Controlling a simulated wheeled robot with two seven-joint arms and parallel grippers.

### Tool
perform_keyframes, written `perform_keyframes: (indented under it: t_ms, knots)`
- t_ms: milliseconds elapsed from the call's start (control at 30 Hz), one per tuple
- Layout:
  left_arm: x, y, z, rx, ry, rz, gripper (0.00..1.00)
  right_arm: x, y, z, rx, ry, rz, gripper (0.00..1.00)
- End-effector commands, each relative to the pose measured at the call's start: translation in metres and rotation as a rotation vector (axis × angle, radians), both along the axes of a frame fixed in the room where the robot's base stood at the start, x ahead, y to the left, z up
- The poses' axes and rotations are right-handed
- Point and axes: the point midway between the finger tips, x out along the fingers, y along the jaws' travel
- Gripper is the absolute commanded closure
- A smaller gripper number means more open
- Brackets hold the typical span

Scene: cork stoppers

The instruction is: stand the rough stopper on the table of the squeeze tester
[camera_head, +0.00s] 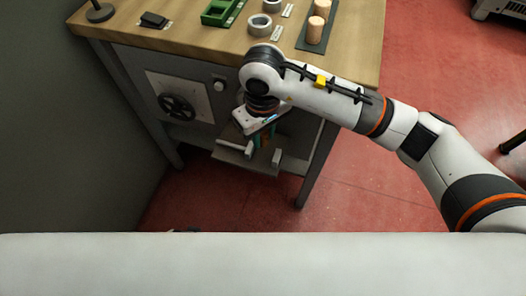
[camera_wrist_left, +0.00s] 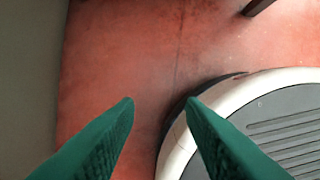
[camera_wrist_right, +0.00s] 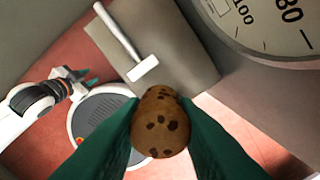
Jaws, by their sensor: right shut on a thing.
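The rough stopper (camera_wrist_right: 160,122), brown with dark pits, is between the green fingers of my right gripper (camera_wrist_right: 162,130) in the right wrist view. In the head view, the right gripper (camera_head: 264,143) points down in front of the bench, over a grey plate (camera_head: 236,158); I cannot make out the stopper there. The right wrist view also shows a grey plate (camera_wrist_right: 190,55) with a pale rod and block, and part of a large dial (camera_wrist_right: 265,20). I cannot tell whether the stopper touches anything below. My left gripper (camera_wrist_left: 160,102) is open and empty above the floor.
The wooden bench top (camera_head: 180,40) holds a green holder (camera_head: 218,12), grey rings (camera_head: 260,25), and pale stoppers (camera_head: 315,30) on a dark mat. A black handwheel (camera_head: 178,106) sits on the bench front, left of the right gripper.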

Motion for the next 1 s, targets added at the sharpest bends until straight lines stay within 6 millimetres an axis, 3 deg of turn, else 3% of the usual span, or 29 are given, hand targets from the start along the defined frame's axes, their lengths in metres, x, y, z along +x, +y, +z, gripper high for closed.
perform_keyframes:
  t_ms: [100,367,567,1000]
  knots:
    - [0.002,0.000,0.004,0.001,-0.002,0.000,0.64,-0.001,0.000,-0.023,-0.001,0.006,-0.002,0.94]
    - [0.004,0.000,0.008,0.000,-0.005,0.001,0.64,-0.001,0.000,-0.046,0.000,0.003,-0.002,0.94]
    - [0.007,-0.001,0.014,-0.001,-0.008,0.002,0.64,-0.001,0.000,-0.073,0.000,0.003,-0.003,0.94]
    - [0.009,-0.001,0.017,0.000,-0.007,0.002,0.64,0.000,0.000,-0.076,0.001,-0.001,-0.002,0.94]
